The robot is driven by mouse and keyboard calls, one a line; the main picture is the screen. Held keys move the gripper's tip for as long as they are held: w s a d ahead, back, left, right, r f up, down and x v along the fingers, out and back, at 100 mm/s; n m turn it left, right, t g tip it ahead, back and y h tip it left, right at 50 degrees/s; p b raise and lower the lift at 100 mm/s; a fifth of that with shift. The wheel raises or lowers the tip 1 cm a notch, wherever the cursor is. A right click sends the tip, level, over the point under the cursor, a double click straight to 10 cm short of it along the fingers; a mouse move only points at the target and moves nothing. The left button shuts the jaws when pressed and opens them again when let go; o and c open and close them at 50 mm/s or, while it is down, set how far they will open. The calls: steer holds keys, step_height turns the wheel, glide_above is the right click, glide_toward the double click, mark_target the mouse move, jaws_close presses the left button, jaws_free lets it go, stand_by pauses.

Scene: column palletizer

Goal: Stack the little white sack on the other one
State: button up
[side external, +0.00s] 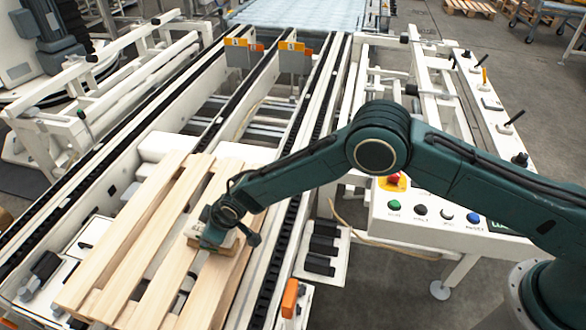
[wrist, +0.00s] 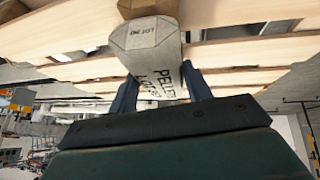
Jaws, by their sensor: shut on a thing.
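A little white sack (wrist: 155,40) with dark printed lettering sits between the two fingers of my gripper (wrist: 160,88) in the wrist view. My gripper is shut on it. In the side view my gripper (side external: 216,236) is over the wooden pallet (side external: 140,235), and part of the white sack (side external: 195,229) shows beside it. A brown block-like thing (wrist: 148,7) lies just past the sack's end in the wrist view. In the side view a tan edge shows under the sack; I cannot tell whether they touch. I cannot make out a second white sack.
The slatted pallet lies across the conveyor rails (side external: 285,190). A control panel (side external: 440,213) with coloured buttons stands to the right, under my arm. Sensor posts with orange tags (side external: 292,55) stand further back. An orange-tipped post (side external: 290,298) is at the front. The rails behind the pallet are clear.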

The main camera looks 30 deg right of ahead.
steer(key=shift+f, duration=0.1)
steer(key=o, duration=1.5)
steer(key=shift+r, duration=0.2)
steer(key=shift+r, duration=3.25)
steer(key=shift+r, duration=0.1)
